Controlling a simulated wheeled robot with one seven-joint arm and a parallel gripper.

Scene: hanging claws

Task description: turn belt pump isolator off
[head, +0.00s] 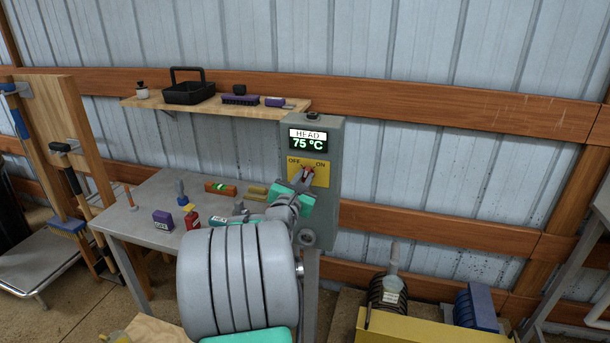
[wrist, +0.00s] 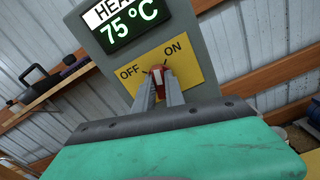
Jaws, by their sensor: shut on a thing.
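A grey control box (head: 325,150) on a post has a display (head: 308,140) reading HEAD and 75 °C. Below the display is a yellow plate (head: 321,172) marked OFF at left and ON at right. A red rotary handle (wrist: 157,69) with a pale mark sits at the middle of the plate, between the two words. My gripper (head: 304,180) is at the plate, with its two fingers (wrist: 159,88) shut on the red handle. The fingers hide part of the handle, so its exact angle is hard to tell. No label naming the belt pump is legible.
A metal table (head: 150,230) with small tools and boxes stands left of the control box. A wooden shelf (head: 215,106) with a black basket is above it. Machinery with a yellow cover (head: 415,333) is at the lower right. The wall right of the box is clear.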

